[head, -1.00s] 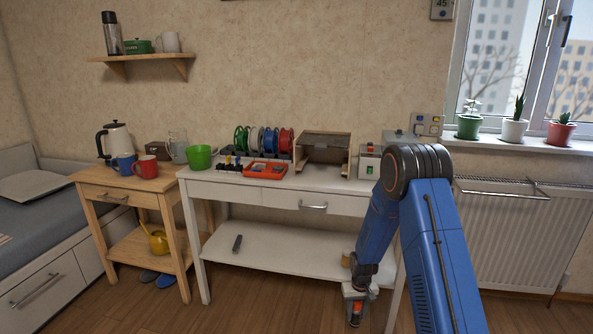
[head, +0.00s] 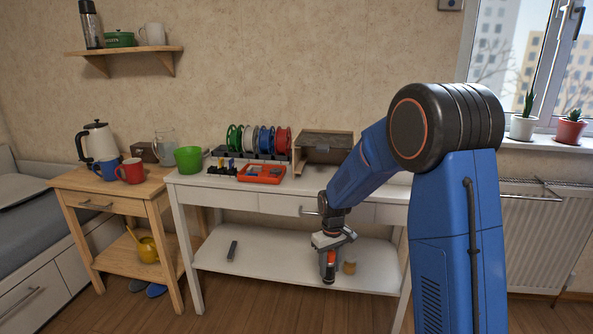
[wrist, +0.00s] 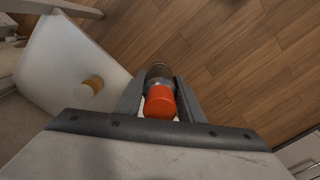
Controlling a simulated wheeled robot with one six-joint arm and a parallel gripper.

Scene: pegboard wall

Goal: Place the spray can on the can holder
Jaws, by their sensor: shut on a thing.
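My gripper (head: 331,250) is shut on the spray can (head: 329,269), which has an orange-red part and a dark part. It hangs below my wrist at the front of the white table's lower shelf. In the wrist view the spray can (wrist: 160,98) sits between the two fingers, its orange end towards the camera and its dark part beyond, with wood floor behind it. I cannot make out a can holder in either current view.
A small jar (head: 349,267) stands on the lower shelf (head: 275,257), just right of the can. A dark grey bar (head: 232,250) lies further left. The white table (head: 235,195) carries spools (head: 265,140), a red tray (head: 262,174) and an open box (head: 318,150). A radiator (head: 535,225) is at right.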

